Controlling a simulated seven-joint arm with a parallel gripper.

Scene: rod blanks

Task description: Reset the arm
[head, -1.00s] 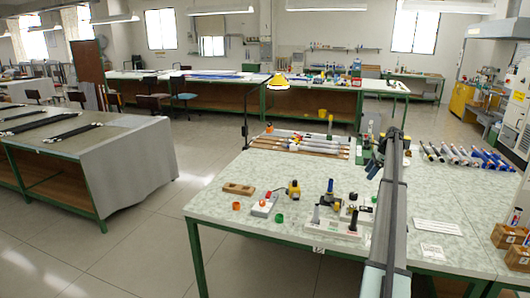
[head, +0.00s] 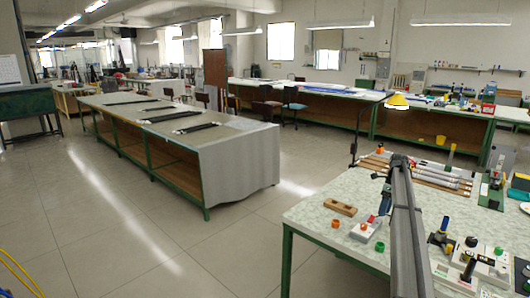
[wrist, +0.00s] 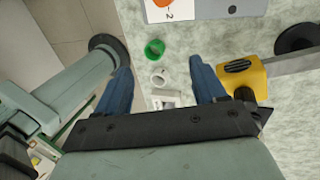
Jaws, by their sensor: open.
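My gripper (wrist: 162,88) has two blue fingers, spread apart with nothing held between them. It hangs over the pale marbled workbench (wrist: 140,127). A green ring (wrist: 154,47) and a small white ring (wrist: 160,76) lie on the bench beyond and between the fingers in the wrist view. A yellow tool body (wrist: 252,75) is just right of the right finger. In the head view the blue fingers show beside my grey arm, near a white block with a red part (head: 364,231); the arm hides part of the bench there.
The green ring (head: 380,246), an orange ring (head: 335,223) and a wooden block (head: 341,208) are near the bench's left end. Rods (head: 430,172) lie at its back. A white fixture (head: 470,270) stands right of my arm. Open floor separates a long covered table (head: 235,150).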

